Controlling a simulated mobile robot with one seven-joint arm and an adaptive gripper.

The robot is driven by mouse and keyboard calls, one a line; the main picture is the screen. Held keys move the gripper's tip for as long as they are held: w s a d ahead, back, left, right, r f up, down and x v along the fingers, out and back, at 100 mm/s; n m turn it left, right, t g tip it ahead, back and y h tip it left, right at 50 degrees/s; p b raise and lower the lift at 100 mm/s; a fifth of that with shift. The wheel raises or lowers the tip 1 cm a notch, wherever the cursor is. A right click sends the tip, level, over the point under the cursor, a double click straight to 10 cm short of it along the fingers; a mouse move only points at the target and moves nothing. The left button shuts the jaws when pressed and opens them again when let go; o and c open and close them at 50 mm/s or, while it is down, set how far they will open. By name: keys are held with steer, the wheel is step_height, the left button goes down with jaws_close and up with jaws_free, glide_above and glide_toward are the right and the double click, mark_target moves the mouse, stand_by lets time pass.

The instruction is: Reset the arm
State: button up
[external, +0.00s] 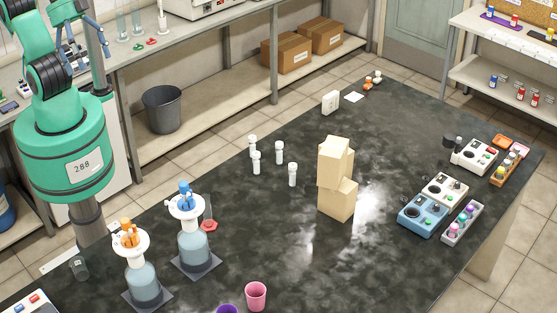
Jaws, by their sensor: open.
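My arm stands at the left edge in the external view, folded up beside the dark bench (380,125). My gripper (84,48) is high at the upper left, away from everything on the bench top. Its fingers look apart, with nothing seen between them. Part of it is hard to make out against the back shelf.
Two flasks with white collars (194,248) (145,285) stand nearest my arm. Instruments, including a blue one (422,216), line the right side.

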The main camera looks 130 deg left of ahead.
steer(key=shift+s+d+f, duration=0.25)
steer(key=shift+s+f, duration=0.15)
steer(key=shift+s, duration=0.3)
step_height(320, 180, down, 18)
steer(key=b, duration=1.8)
steer(key=shift+f+b, duration=0.25)
steer(key=shift+b, duration=0.05)
